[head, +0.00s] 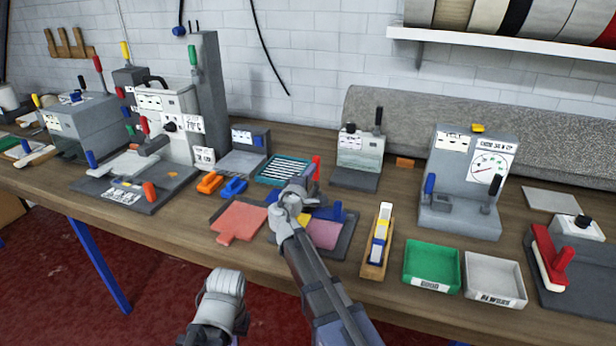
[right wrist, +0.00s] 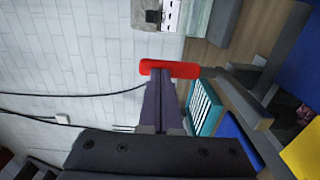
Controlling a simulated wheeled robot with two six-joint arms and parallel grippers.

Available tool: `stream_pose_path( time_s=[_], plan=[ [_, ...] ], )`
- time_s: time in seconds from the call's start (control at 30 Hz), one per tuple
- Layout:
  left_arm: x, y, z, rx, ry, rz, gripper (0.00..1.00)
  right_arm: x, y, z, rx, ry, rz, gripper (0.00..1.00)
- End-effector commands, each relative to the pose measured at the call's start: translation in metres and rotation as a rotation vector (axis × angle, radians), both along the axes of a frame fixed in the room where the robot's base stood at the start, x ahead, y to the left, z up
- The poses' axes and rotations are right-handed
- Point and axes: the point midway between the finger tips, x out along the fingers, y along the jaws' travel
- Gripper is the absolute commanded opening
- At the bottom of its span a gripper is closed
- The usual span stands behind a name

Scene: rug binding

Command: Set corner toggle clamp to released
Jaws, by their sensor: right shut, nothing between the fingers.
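A red handle (head: 316,168) stands up just past my right gripper (head: 300,183) in the head view. In the right wrist view the red handle (right wrist: 185,69) lies across the tips of my right gripper (right wrist: 160,75). The fingers are shut with nothing between them. They look close to or against the handle; I cannot tell if they touch. A dark fixture plate (head: 345,246) with a pink piece (head: 323,234), a blue part (head: 335,212) and a yellow part lies under my right arm. The handle's foot is hidden. My left gripper's fingers do not show.
A teal slotted tray (head: 283,171) is just left of the handle. A grey tester (head: 360,150) stands behind to the right. Orange and blue clips (head: 234,187), a wooden block holder (head: 378,245), a green bin (head: 432,264) and a white bin (head: 494,275) are nearby.

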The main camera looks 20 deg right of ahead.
Motion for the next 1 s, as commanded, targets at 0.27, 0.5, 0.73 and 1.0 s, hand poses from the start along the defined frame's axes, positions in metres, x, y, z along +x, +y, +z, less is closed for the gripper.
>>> stream_pose_path(
  time_s=[0.27,0.5,0.73,1.0],
  plan=[
    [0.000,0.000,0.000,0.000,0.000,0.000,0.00,0.001,-0.001,0.000,0.000,0.000,0.000,0.00],
    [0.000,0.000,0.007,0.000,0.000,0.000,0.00,0.003,-0.002,0.003,0.010,0.014,-0.001,0.00],
    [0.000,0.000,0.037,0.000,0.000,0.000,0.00,0.011,-0.007,0.013,0.064,0.092,-0.004,0.00],
    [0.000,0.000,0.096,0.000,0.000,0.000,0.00,0.031,-0.020,0.022,0.193,0.284,-0.005,0.00]
  ],
)
